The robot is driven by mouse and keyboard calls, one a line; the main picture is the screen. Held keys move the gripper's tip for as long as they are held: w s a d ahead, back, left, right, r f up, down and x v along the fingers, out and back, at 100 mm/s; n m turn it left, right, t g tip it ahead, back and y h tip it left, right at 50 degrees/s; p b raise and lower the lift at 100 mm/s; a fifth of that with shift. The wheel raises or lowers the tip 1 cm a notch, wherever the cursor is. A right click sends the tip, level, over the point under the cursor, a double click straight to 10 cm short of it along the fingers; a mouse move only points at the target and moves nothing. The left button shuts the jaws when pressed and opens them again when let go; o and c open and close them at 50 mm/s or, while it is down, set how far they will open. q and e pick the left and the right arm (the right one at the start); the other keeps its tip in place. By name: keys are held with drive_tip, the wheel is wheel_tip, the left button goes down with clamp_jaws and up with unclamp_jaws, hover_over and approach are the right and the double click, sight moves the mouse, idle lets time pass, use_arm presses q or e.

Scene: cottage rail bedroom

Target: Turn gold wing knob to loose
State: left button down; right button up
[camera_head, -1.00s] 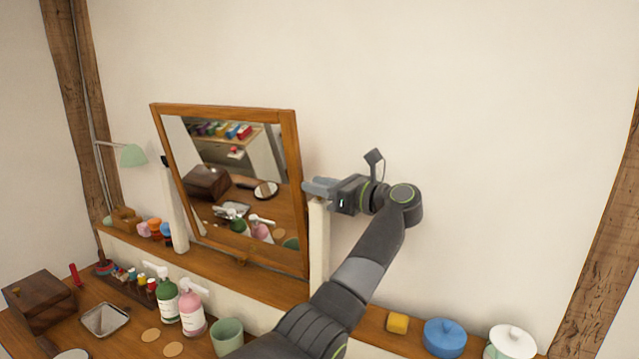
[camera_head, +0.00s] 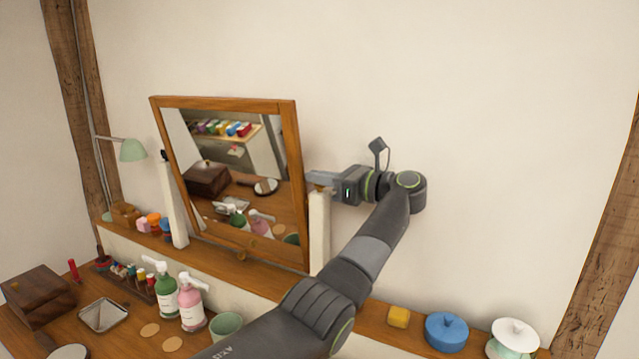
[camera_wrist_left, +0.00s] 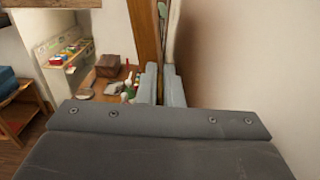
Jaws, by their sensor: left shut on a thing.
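The tilting mirror (camera_head: 291,150) stands in a wooden frame between two pale posts on the shelf. My left gripper (camera_head: 318,180) is at the top of the right post (camera_head: 319,235), beside the mirror's right edge. Its fingers point left and are shut on the gold wing knob, which they almost wholly hide. In the left wrist view the two grey fingertips (camera_wrist_left: 162,85) are close together beside the wooden mirror frame (camera_wrist_left: 145,40). I cannot read the knob's angle. My right gripper is not in view.
Below are the wooden shelf (camera_head: 270,283), a green bottle (camera_head: 166,298), a pink bottle (camera_head: 191,308) and a green cup (camera_head: 226,325). A yellow block (camera_head: 398,317), a blue lidded pot (camera_head: 446,332) and a white-lidded pot (camera_head: 514,338) sit at right. The wall behind is bare.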

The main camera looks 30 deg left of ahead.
use_arm(q)
drive_tip(key=shift+g, duration=0.3)
drive_tip(key=c, duration=1.6)
unclamp_jaws()
drive_tip(key=shift+d, duration=0.1)
drive_tip(key=shift+d+f+b, duration=0.1)
drive_tip(key=shift+d+b, duration=0.2)
drive_tip(key=shift+d, duration=0.1)
drive_tip(key=shift+d+p, duration=0.9)
drive_tip(key=shift+d, duration=4.6)
